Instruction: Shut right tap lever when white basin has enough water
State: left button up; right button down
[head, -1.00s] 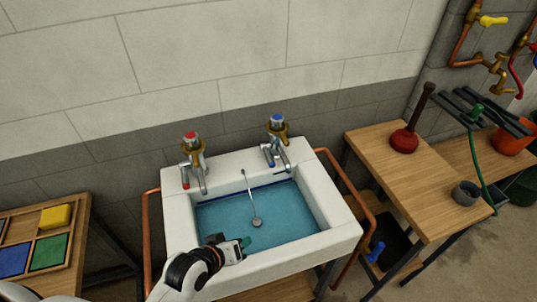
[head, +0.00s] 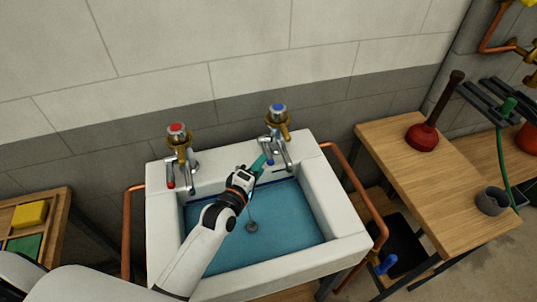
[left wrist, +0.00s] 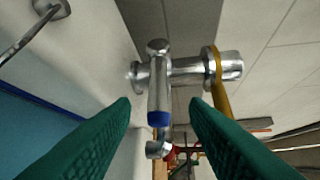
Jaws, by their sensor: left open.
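The white basin (head: 335,200) holds blue water (head: 290,215), its surface close to a dark blue line on the back inner wall. The right tap (head: 277,115) has a blue cap, a brass ring with a tongue, and a chrome lever with a blue end (head: 268,158). My left gripper (head: 262,165) is at this lever, its teal fingers open. In the left wrist view, the blue-banded lever (left wrist: 158,100) shows centrally, beyond and between the fingertips (left wrist: 158,108); contact is not visible. No clear water stream shows. My right gripper is out of view.
A red-capped left tap (head: 177,145) stands on the basin's back ledge. Copper pipes (head: 347,185) run beside the basin. A bench (head: 440,185) at right carries a red plunger (head: 423,138) and a grey ring (head: 491,199). A wooden tray (head: 60,212) is at left.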

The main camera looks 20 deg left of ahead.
aim_at(267, 150)
pick_arm(q)
jog(key=x, duration=0.5)
jog(key=shift+w, duration=0.3)
jog(key=shift+w+d+f, duration=0.1)
jog(key=shift+w+f, duration=0.05)
jog(key=shift+w, duration=0.15)
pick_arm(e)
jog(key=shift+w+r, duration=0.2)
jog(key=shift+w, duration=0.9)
pick_arm(q)
grip_shut()
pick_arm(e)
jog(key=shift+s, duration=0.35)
